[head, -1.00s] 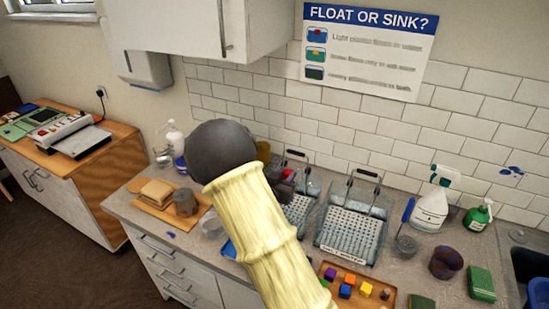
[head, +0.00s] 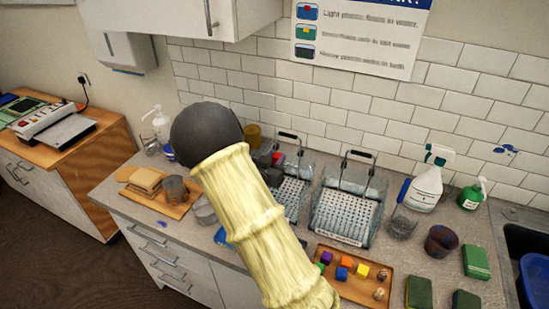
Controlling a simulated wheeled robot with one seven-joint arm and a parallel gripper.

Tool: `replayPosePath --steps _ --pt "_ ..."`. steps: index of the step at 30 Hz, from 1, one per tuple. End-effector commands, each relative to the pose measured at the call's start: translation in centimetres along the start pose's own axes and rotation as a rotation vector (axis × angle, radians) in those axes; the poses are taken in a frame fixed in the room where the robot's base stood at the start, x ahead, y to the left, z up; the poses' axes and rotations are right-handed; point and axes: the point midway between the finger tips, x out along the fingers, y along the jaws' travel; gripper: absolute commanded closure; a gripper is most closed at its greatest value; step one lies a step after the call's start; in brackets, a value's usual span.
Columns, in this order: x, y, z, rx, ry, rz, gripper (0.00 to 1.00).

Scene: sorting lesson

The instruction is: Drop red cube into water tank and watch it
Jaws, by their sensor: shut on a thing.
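A small red cube (head: 277,158) shows just right of my arm, at the back left of the counter. My gripper (head: 273,168), dark and mostly hidden behind my pale yellow arm sleeve, is shut on it. The cube appears over the left clear tank (head: 293,204); its exact height above the tank is hard to tell. That tank holds a perforated tray with a black handle, and my arm hides its left side. A second, similar tank (head: 345,238) stands to its right, with a label on its front too small to read surely.
A wooden tray (head: 350,290) with several coloured cubes lies in front of the right tank. Further right are a spray bottle (head: 426,188), a dark cup (head: 440,241) and green sponges (head: 475,262). A wooden board (head: 176,208) with a grey cup (head: 175,189) lies left.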

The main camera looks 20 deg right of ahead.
Motion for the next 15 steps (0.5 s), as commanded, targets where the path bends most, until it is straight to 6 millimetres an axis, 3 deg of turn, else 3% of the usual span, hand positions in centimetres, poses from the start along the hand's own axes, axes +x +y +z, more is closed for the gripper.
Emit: replayPosePath --steps 15 --pt "0.7 0.0 4.5 -0.001 0.0 0.0 0.95"
